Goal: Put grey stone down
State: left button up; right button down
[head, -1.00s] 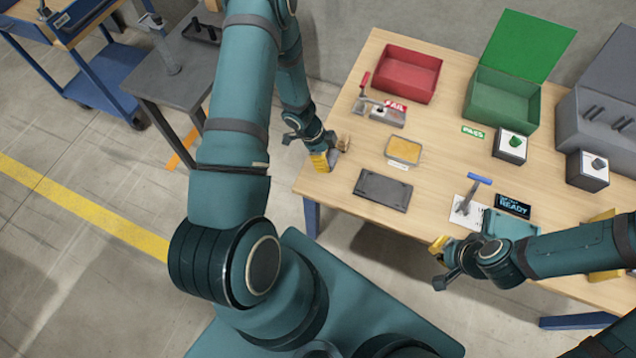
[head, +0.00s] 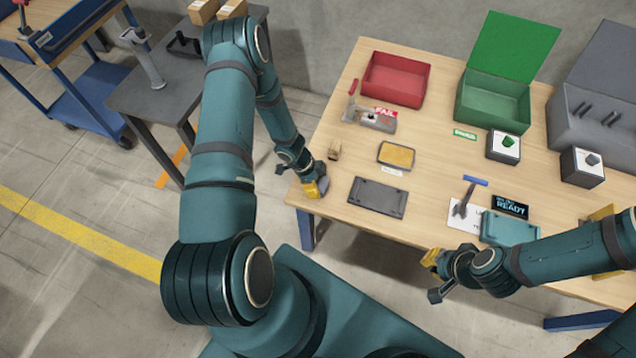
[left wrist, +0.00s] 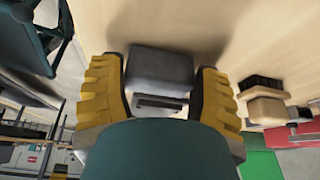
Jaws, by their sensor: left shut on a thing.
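The grey stone (left wrist: 160,72) is a dark grey block between the two yellow fingers of my left gripper in the left wrist view. My left gripper (head: 318,188) is shut on it, low over the near left corner of the wooden table (head: 420,130). A dark shadow lies beside the stone on the wood; I cannot tell whether stone and table touch. In the head view the stone is mostly hidden by the fingers. My right gripper (head: 432,262) is off the table's front edge, and its opening is unclear.
A small brush-like block (head: 334,152) stands just beyond my left gripper. A dark plate (head: 377,197) lies to its right, with a yellow-topped pad (head: 397,155) behind. A red bin (head: 395,80) and an open green bin (head: 493,100) stand at the back.

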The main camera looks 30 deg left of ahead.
pick_arm(q)
jog(key=shift+f, duration=0.1)
jog(key=o, duration=1.2)
